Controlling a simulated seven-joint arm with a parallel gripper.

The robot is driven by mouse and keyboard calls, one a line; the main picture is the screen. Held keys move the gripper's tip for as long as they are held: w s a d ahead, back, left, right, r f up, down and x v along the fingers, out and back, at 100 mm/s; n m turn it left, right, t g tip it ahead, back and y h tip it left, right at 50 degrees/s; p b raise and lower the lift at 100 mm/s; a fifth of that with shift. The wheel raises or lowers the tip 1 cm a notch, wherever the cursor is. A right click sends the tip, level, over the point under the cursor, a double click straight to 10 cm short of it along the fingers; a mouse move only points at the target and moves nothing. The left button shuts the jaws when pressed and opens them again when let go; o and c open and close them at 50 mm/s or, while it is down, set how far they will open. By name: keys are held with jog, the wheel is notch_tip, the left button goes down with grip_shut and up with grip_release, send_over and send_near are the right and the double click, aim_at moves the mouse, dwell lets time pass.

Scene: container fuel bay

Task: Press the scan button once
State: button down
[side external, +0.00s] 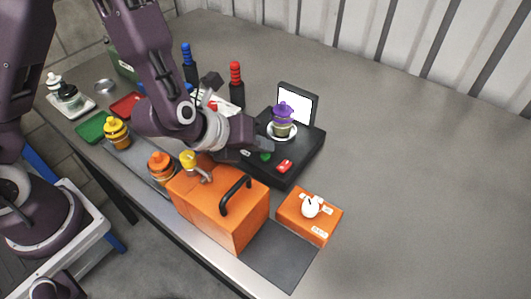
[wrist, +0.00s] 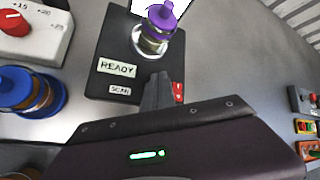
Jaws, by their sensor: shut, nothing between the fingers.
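A black scanner (side external: 302,150) with an upright screen (side external: 296,103) stands on the table. A purple-lidded jar (side external: 284,118) sits on its white round pad; the jar also shows in the wrist view (wrist: 160,24). A green button (side external: 265,156) and a red switch (side external: 284,166) are on the scanner's front part. In the wrist view, labels read READY (wrist: 117,68) and SCAN (wrist: 120,90). My gripper (side external: 266,144) is shut and empty, its fingertips close above the green button. In the wrist view my fingers (wrist: 160,78) hide that button; I cannot tell whether they touch it.
An orange fuel can (side external: 215,212) with a black handle stands in front of the scanner. An orange box (side external: 318,216) with a white knob is right of it. Red (side external: 236,88) and blue (side external: 189,65) topped bottles stand behind my arm. The table's right side is clear.

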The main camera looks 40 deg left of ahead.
jog(key=shift+s+a+f, duration=0.1)
jog(key=shift+s+f, duration=0.05)
jog(key=shift+f, duration=0.3)
jog(key=shift+s+a+f, duration=0.1)
jog(key=shift+s+f, duration=0.05)
jog(key=shift+f, duration=0.25)
dwell(0.8)
jog(key=shift+s+r, duration=0.1)
jog(key=shift+s+d+r, duration=0.15)
jog(key=shift+s+r, duration=0.05)
jog(key=shift+w+r, duration=0.1)
jog(key=shift+r, duration=2.65)
